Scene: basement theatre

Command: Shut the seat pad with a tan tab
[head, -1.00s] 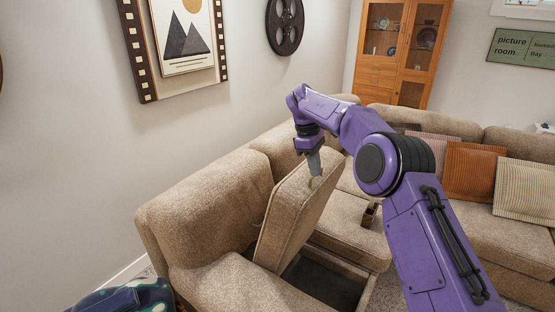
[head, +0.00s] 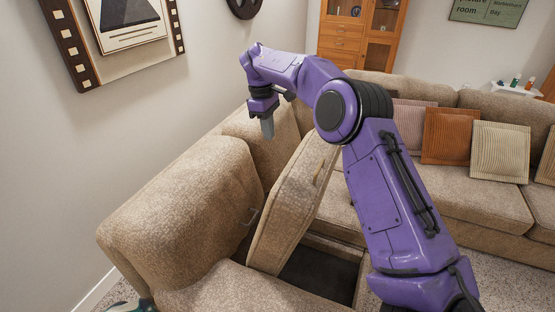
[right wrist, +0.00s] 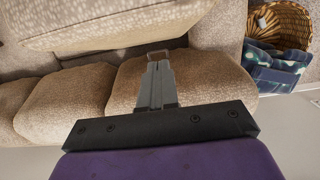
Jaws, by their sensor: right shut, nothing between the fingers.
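The beige seat pad (head: 287,205) stands tilted up, its lower edge by an open dark compartment (head: 318,275) in the sofa. A small tan tab (head: 318,174) shows on its narrow edge. My right gripper (head: 267,129) is shut and empty, pointing down, left of the pad's upper edge and in front of the backrest cushions. My left gripper is out of view.
Backrest cushions (head: 185,215) stand close to the left of the pad. More sofa seating with pillows (head: 448,136) runs to the right. A wicker basket (right wrist: 281,25) with blue patterned cloth (right wrist: 275,66) shows in the right wrist view.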

